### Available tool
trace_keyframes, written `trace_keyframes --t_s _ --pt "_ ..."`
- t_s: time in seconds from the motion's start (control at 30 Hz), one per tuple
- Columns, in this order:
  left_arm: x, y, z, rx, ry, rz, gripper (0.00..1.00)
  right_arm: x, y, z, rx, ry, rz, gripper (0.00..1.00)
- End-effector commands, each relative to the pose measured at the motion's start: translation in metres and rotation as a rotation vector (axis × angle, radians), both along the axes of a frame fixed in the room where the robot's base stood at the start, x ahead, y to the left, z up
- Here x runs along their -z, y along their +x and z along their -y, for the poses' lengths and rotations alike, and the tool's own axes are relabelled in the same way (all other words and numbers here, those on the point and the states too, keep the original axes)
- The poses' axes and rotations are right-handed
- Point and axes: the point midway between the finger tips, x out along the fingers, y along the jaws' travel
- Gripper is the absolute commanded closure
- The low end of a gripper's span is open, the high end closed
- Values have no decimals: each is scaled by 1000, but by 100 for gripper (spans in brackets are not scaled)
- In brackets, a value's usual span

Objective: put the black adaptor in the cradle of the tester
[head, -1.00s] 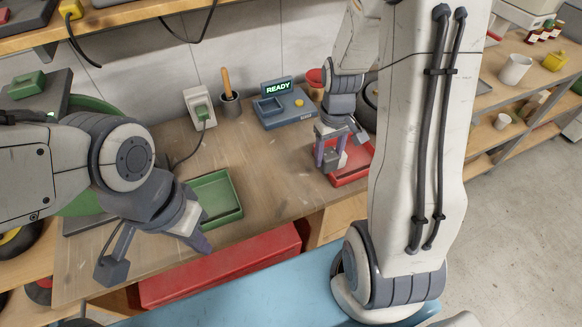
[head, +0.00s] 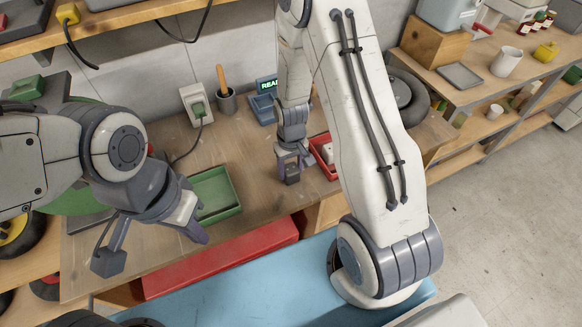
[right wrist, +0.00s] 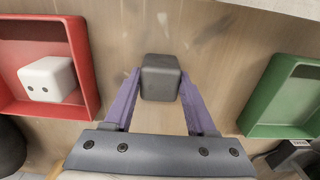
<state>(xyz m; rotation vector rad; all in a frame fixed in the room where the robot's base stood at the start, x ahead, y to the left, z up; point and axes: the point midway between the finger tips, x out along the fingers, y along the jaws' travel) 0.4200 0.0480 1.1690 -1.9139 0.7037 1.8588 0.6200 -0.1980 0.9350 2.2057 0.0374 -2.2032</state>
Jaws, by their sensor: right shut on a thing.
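The black adaptor (right wrist: 161,78) is a dark block between the purple fingers of my right gripper (right wrist: 160,85) in the right wrist view. That gripper is shut on it. In the head view my right gripper (head: 290,170) is over the bench, just left of the red tray. The tester (head: 262,108) is blue-grey with a lit green display at the back of the bench. My right arm hides its right part, and its cradle is only partly seen. My left gripper (head: 153,248) is open and empty at the bench's front left.
A white adaptor (right wrist: 46,79) lies in the red tray (right wrist: 88,70). A green tray (head: 222,212) looks empty. A wall socket (head: 195,104) with a cabled plug and a cup (head: 226,101) with a wooden-handled tool stand at the back. Bench surface between the trays is clear.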

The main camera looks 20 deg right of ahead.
Motion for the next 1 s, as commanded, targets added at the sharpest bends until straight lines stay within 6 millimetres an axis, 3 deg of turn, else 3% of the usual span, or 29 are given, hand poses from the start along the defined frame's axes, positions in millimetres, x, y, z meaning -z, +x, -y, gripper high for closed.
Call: trace_keyframes --t_s 0.23,0.27,0.3,0.33,0.77,1.0 --pt "4 0 0 0 0 0 100 4 0 0 0 0 0 100" --pt "3 0 0 0 0 0 100 4 0 0 0 0 0 36" --pt "3 0 0 0 0 0 100 3 0 0 0 0 0 21" --pt "3 0 0 0 0 0 100 3 0 0 0 0 0 14" --pt "2 0 0 0 0 0 100 -5 1 0 0 0 2 14" --pt "11 0 0 1 0 0 100 -44 2 0 0 -1 8 14"
